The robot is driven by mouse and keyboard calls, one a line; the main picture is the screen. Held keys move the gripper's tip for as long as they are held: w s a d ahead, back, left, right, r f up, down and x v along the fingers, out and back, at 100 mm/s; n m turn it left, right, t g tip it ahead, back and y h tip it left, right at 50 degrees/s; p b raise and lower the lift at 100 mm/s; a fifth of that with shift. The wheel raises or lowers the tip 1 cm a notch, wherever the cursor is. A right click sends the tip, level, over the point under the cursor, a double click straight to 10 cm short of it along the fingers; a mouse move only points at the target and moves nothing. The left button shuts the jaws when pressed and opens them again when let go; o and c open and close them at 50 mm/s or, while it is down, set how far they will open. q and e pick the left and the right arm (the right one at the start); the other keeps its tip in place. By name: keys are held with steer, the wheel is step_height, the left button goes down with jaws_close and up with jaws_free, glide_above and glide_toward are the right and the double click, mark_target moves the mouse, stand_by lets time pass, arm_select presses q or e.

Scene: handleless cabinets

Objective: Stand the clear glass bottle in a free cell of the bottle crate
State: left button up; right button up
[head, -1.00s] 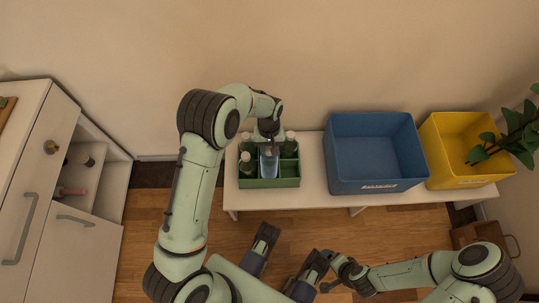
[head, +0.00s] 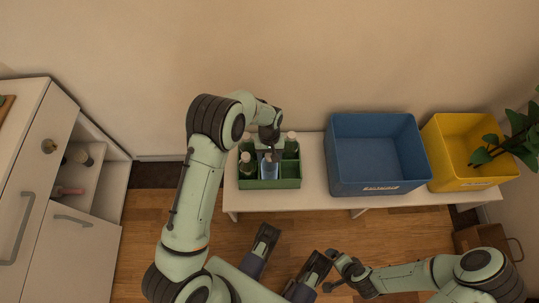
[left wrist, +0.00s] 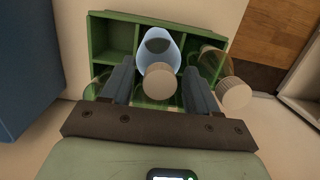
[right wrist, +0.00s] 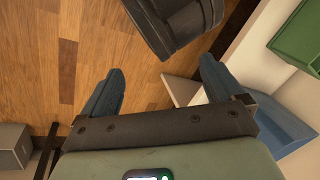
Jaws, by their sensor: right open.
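The clear glass bottle (head: 269,170) looks bluish and upright. It is at the front middle cell of the green bottle crate (head: 270,184); I cannot tell whether its base rests on the cell floor. My left gripper (head: 268,154) is over the crate, its fingers on both sides of the bottle. In the left wrist view, the bottle (left wrist: 160,45) with its pale cap is between the fingers (left wrist: 160,75), which look closed on it. Other capped bottles stand in crate cells, one at the left (head: 247,165). My right gripper (right wrist: 160,85) is open and empty, away from the crate.
The crate stands on a white bench (head: 315,175). A blue bin (head: 378,187) and a yellow bin (head: 470,183) stand to its right, with a plant (head: 515,145) beyond. A white cabinet (head: 85,240) with open shelves is at the left. Wooden floor shows in front of the bench.

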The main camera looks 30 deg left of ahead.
arm_select(q)
steer(key=shift+r, duration=0.1)
step_height(320, 180, up, 12)
steer(key=w+p, duration=0.2)
steer(key=p, duration=0.1)
steer(key=s+d+f+m+h, duration=0.1)
steer(key=s+d+f, duration=0.1)
steer(key=s+f, duration=0.4)
steer(key=s+d+f, duration=0.1)
steer(key=s+f, duration=0.3)
steer(key=f, duration=0.4)
steer(key=s+d+f+t, duration=0.1)
steer(key=s+d+f, duration=0.1)
steer(key=s, duration=0.5)
steer(key=s+d+f+t+h, duration=0.1)
steer(key=s+d+f, duration=0.2)
steer(key=s, duration=0.5)
steer(key=shift+s+d+f+m, duration=0.15)
steer(key=shift+d+f+m, duration=0.1)
steer(key=shift+d+m, duration=0.2)
arm_select(e)
steer(key=shift+g+y, duration=0.4)
steer(key=shift+g, duration=0.2)
steer(key=s+r, duration=0.1)
steer(key=s+a+r, duration=0.2)
steer(key=s, duration=0.1)
arm_select(q)
steer(key=shift+r, duration=0.1)
arm_select(e)
steer(key=shift+r, duration=0.15)
